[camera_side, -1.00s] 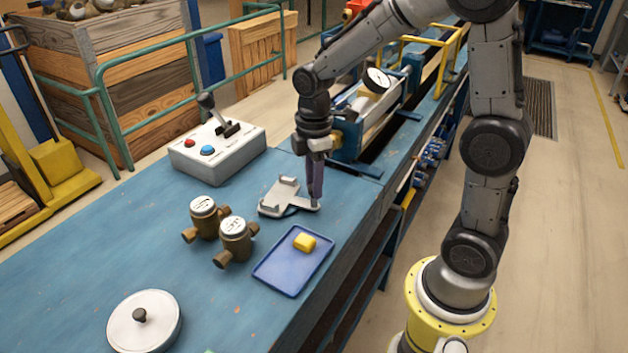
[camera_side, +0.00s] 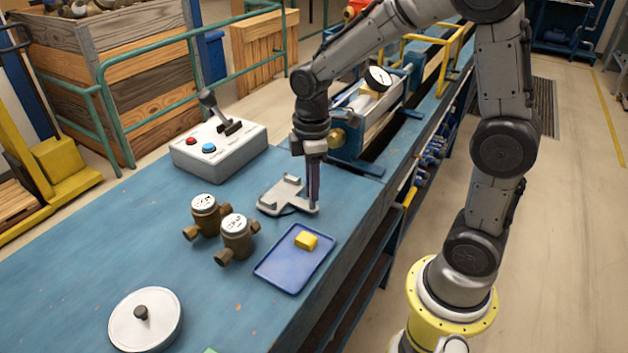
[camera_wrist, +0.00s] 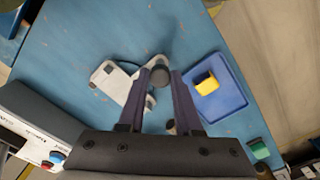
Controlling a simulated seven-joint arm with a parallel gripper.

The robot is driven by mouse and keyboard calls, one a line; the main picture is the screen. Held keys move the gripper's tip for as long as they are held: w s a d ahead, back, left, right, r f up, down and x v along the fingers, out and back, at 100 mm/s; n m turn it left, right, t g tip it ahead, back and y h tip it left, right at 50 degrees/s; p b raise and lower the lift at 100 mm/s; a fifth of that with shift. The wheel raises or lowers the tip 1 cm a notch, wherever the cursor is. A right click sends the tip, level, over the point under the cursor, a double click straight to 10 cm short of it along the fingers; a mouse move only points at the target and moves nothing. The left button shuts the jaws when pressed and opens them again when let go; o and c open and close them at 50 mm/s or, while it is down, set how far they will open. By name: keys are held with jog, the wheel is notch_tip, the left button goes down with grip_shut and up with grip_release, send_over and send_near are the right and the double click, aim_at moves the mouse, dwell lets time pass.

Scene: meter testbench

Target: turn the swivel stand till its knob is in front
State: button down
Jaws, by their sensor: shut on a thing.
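The swivel stand (camera_side: 283,197) is a low light-grey plate with raised brackets, lying on the blue bench. It also shows in the wrist view (camera_wrist: 113,82). Its dark round knob (camera_wrist: 160,74) sits between my fingertips in the wrist view. In the side view the knob is mostly hidden by the fingers, at the stand's right-hand end. My gripper (camera_side: 313,203) points down with its purple fingers shut on the knob; the fingers also show in the wrist view (camera_wrist: 161,84).
A blue tray (camera_side: 272,272) with a yellow block (camera_side: 306,240) lies close in front. Two brass meters (camera_side: 236,238) stand left of it. A control box (camera_side: 218,152) with a lever is behind left, and a white round lid (camera_side: 160,335) at front left. A gauge rig (camera_side: 352,150) stands behind.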

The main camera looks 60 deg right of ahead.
jog(key=shift+a, duration=0.1)
jog(key=c, duration=0.6)
grip_release()
jog(key=shift+r, duration=0.15)
notch_tip(320, 180, up, 14)
